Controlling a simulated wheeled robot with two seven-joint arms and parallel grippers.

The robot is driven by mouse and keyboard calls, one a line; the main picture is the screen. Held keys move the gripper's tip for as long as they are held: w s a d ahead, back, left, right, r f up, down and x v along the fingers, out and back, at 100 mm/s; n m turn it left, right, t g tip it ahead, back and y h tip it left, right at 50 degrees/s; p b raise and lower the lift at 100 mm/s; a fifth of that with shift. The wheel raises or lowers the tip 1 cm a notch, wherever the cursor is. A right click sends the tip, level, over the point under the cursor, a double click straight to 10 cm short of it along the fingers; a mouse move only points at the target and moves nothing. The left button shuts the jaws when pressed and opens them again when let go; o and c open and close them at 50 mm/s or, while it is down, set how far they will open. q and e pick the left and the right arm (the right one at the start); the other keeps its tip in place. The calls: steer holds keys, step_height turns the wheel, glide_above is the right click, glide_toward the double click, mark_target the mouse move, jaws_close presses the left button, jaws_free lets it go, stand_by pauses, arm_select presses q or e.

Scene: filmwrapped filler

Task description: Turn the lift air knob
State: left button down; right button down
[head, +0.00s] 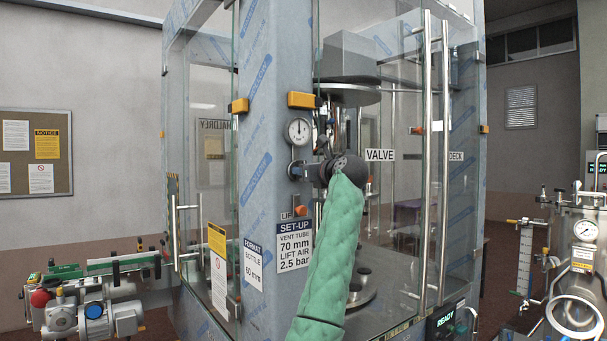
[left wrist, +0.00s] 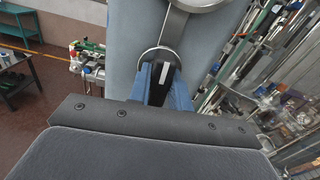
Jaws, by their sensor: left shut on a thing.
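The lift air knob (left wrist: 165,72) is black with a white mark on its face and a metal ring behind it. It sits on the blue-film-wrapped post, below a round gauge (head: 299,131). My left gripper (head: 308,171) reaches it from the right in the head view, and its dark wrist hides most of the knob there. In the left wrist view the two blue fingers (left wrist: 162,86) are shut on the knob, one on each side. The gauge's lower rim also shows in the wrist view (left wrist: 198,5). My right gripper is in neither view.
A set-up card (head: 294,246) reading "LIFT AIR 2.5 bar" is on the post below, near an orange button (head: 301,211). Glass doors with a long steel handle (head: 425,170) stand to the right. Motors (head: 80,315) stand at lower left.

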arm_select(q)
steer(key=m, duration=0.3)
steer(key=shift+r+m, duration=0.1)
steer(key=shift+m, duration=1.7)
steer(key=shift+d, duration=0.1)
steer(key=c, duration=1.4)
jaws_free()
steer(key=shift+o, duration=0.6)
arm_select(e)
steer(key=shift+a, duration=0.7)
